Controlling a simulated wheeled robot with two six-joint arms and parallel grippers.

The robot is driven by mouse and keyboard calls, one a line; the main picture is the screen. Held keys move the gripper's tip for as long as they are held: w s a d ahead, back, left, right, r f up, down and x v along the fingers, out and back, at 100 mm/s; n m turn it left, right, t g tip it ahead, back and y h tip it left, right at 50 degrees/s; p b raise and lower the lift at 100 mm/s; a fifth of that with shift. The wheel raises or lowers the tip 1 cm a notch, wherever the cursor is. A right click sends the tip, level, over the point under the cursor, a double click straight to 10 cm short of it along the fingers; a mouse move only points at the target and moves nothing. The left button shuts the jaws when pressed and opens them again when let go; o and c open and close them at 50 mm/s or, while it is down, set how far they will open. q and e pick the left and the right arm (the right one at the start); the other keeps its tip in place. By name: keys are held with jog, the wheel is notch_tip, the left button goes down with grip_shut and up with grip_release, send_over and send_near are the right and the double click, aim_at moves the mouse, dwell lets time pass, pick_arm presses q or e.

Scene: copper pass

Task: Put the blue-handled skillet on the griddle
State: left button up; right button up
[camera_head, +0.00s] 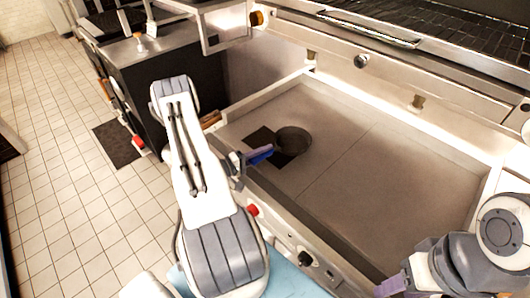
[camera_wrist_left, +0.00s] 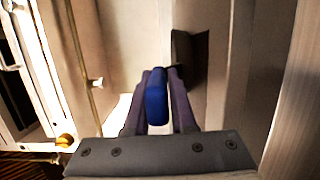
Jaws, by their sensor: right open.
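The dark round skillet (camera_head: 293,140) is over the left part of the griddle (camera_head: 400,175), with its blue handle (camera_head: 261,155) pointing left towards the front edge. I cannot tell whether its base touches the plate. My left gripper (camera_head: 248,157) has its purple fingers closed around the blue handle, which also shows between them in the left wrist view (camera_wrist_left: 156,103). The pan body is mostly hidden there; a dark part shows beyond the fingers. My right gripper (camera_head: 391,287) is open and empty at the griddle's front right, partly cut off by the frame.
A black square patch (camera_head: 261,138) lies on the griddle by the skillet. The middle and right of the plate are clear. A raised wall edges the back, with a grill grate (camera_head: 460,45) behind. Red and black knobs (camera_head: 305,258) line the front.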

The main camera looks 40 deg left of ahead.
pick_arm(q)
jog(key=o, duration=0.3)
jog(key=shift+r, duration=0.15)
jog(key=shift+s+a, duration=0.15)
jog(key=shift+s, duration=0.1)
jog(key=b+v, duration=0.3)
jog(key=v, duration=0.7)
jog(key=shift+s, duration=0.3)
jog(key=shift+s+a+r+b, duration=0.1)
jog(key=shift+s+a+b, duration=0.05)
jog(key=shift+s+b, duration=0.2)
